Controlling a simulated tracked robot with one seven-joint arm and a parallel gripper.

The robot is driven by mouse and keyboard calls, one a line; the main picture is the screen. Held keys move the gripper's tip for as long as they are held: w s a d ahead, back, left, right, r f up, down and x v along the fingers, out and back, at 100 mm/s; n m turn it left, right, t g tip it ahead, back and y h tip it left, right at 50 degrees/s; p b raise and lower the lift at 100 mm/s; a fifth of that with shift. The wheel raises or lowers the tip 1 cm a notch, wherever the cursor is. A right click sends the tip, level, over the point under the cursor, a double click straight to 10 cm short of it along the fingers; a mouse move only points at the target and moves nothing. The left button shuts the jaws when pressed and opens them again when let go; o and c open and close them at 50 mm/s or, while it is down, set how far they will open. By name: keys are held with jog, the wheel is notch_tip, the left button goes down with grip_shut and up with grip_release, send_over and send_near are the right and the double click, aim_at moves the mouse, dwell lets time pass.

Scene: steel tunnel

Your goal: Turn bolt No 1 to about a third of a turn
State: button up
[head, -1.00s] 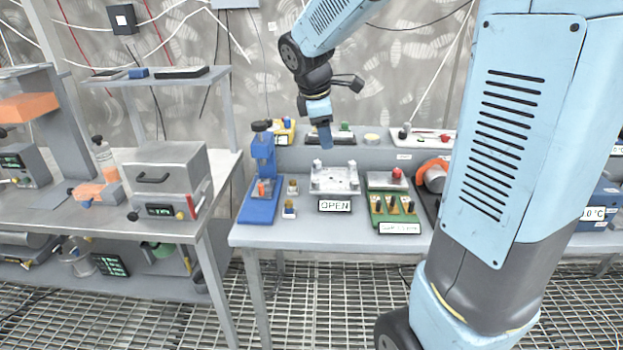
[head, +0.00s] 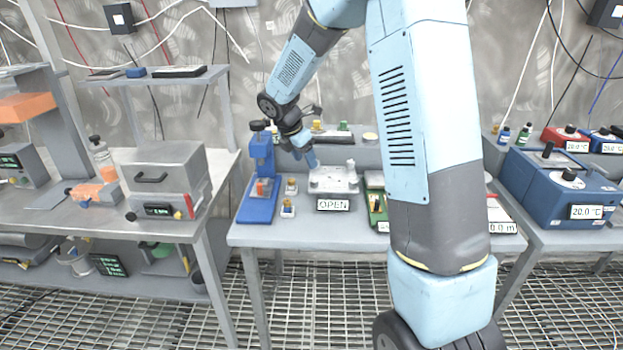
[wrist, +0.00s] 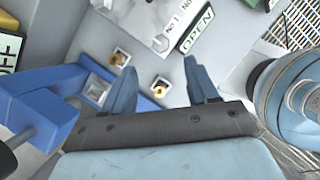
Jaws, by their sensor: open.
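The grey metal fixture (head: 345,183) with the OPEN sign (head: 333,204) stands on the middle bench. In the wrist view the fixture (wrist: 150,18) is cut by the top edge, with a "No 1" label (wrist: 172,22) beside a second, partly readable label. Which part is bolt No 1 is not clear; a small grey end (wrist: 161,43) shows near that label.
Two small blocks with brass tops (wrist: 119,58) (wrist: 160,90) sit close to my fingers. A blue press-like stand (head: 260,180) is at the left. A green tray (head: 377,208) is at the right, partly hidden by my arm. The bench front is mostly clear.

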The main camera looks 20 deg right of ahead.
aim_at(313, 180)
jog(key=x, duration=0.9)
jog(key=shift+f, duration=0.2)
jog(key=shift+w, duration=0.1)
jog(key=c, duration=1.1)
